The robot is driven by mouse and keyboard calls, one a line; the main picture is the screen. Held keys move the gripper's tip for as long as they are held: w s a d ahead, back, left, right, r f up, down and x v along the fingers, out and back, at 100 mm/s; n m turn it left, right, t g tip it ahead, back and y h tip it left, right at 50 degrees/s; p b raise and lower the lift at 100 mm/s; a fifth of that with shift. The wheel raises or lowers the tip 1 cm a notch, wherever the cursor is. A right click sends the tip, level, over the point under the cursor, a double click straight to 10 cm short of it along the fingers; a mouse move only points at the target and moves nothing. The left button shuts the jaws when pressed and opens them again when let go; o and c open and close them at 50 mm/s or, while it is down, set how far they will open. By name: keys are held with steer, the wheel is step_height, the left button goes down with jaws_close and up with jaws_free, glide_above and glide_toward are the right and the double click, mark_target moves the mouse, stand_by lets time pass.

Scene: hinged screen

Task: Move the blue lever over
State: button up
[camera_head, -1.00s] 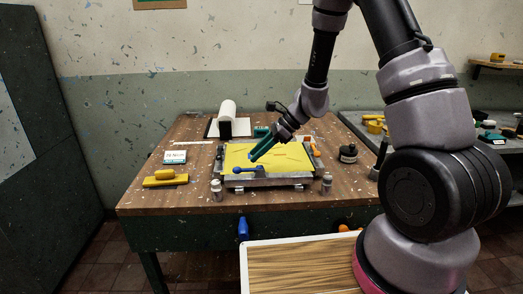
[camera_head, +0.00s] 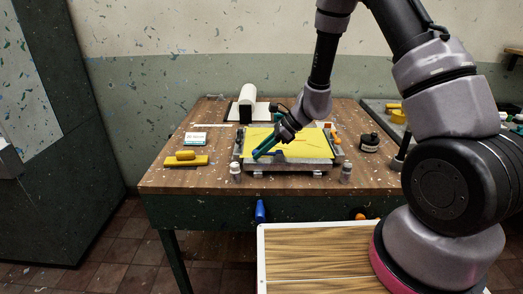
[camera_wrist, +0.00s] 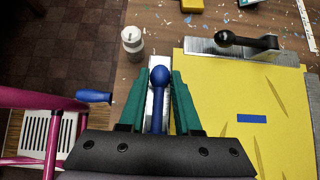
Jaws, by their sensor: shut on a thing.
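The blue lever (camera_wrist: 159,78) has a round ball knob and a straight shaft. In the wrist view it lies between the two teal fingers of my gripper (camera_wrist: 161,84), which is shut on it. In the head view my gripper (camera_head: 258,156) is at the left front of the yellow screen (camera_head: 300,143), and its fingers hide most of the lever there. The yellow screen lies flat in a grey metal frame (camera_head: 300,163) and also shows in the wrist view (camera_wrist: 225,95). A blue patch (camera_wrist: 251,118) is on its surface.
A small white-capped bottle (camera_wrist: 132,40) stands close to my fingers. A black-knobbed lever (camera_wrist: 228,39) is across the screen. A blue handle (camera_head: 260,211) sticks out below the table's front edge. A yellow block (camera_head: 186,157) lies at the left of the wooden table (camera_head: 160,180).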

steer(key=shift+d+r, duration=0.25)
steer(key=shift+r, duration=0.9)
steer(key=shift+d+r, duration=0.15)
steer(key=shift+r, duration=0.25)
steer(key=shift+d+r, duration=0.3)
steer(key=shift+r, duration=0.25)
steer(key=shift+v, duration=1.15)
steer(key=shift+a, duration=0.1)
steer(key=shift+r, duration=0.1)
